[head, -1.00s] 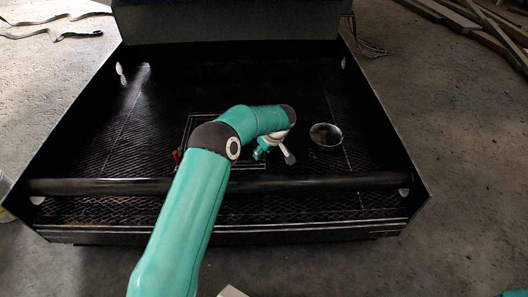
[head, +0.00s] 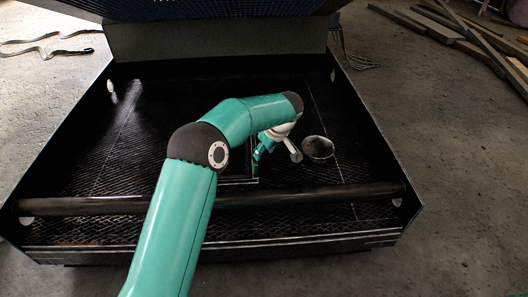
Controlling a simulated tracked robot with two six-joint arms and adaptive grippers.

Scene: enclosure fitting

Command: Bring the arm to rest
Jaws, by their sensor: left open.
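My left arm comes in from the bottom of the head view and bends to the right over a large black open enclosure (head: 110,235). My left gripper (head: 262,160) hangs from the arm's white wrist, inside the enclosure and above its mesh floor. It is open, and I see nothing between its fingers. My right gripper is not in view.
A black bar (head: 320,196) runs across the front of the enclosure, under my arm. A round dish (head: 318,148) lies right of my gripper. A raised dark panel (head: 215,35) stands at the back. Planks (head: 470,35) and a strap (head: 50,47) lie on the concrete outside.

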